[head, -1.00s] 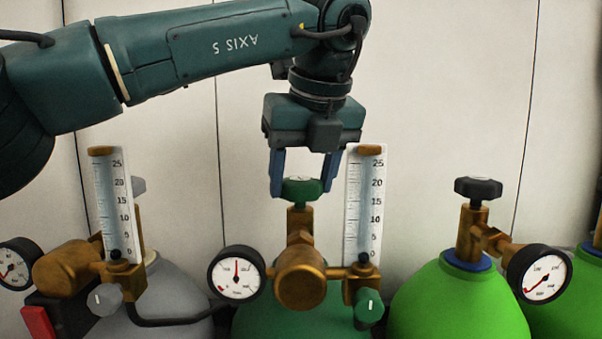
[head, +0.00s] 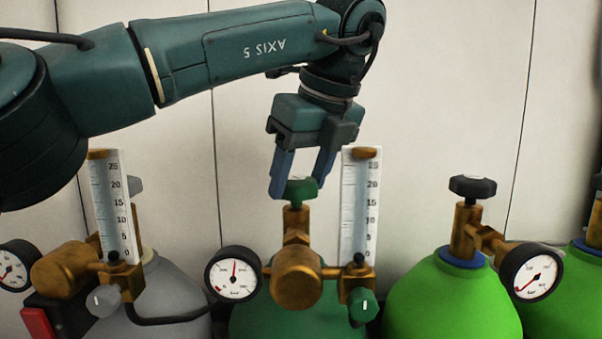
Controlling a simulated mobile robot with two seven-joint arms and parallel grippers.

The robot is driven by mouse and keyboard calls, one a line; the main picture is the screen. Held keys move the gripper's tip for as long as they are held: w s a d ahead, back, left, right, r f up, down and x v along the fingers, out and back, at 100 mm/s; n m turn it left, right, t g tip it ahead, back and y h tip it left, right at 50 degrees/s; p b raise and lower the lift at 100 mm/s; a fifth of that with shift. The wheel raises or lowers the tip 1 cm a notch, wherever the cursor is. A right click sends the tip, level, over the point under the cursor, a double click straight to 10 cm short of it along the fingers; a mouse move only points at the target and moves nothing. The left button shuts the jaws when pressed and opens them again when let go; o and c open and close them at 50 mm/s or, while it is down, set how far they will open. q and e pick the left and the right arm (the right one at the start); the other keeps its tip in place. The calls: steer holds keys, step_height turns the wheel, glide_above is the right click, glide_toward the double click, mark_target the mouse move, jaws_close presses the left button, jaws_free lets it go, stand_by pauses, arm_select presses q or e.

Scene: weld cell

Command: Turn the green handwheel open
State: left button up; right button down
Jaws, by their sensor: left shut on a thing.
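The green handwheel (head: 299,188) sits on top of the brass valve (head: 296,222) of the dark green cylinder (head: 262,320), in the middle of the head view. My left gripper (head: 296,190) points down over it from above. Its blue fingers are shut on the handwheel, one on each side, and cover parts of its rim. My right gripper is not in view.
A flowmeter tube (head: 360,210) stands close to the right of my fingers. A pressure gauge (head: 234,273) is at lower left of the valve. A grey cylinder (head: 170,290) with another flowmeter (head: 112,205) stands left; a bright green cylinder (head: 450,300) with a black handwheel (head: 473,187) stands right.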

arm_select(q)
steer(key=o, duration=1)
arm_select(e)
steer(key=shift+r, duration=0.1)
arm_select(q)
steer(key=shift+r, duration=0.15)
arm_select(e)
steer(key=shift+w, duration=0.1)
arm_select(q)
steer(key=p+v, duration=0.5)
steer(key=v, duration=0.8)
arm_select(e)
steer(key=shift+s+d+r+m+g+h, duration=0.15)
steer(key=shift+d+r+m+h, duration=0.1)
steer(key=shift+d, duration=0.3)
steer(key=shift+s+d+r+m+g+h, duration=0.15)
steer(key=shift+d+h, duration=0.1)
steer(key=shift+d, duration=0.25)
arm_select(q)
steer(key=shift+d, duration=0.1)
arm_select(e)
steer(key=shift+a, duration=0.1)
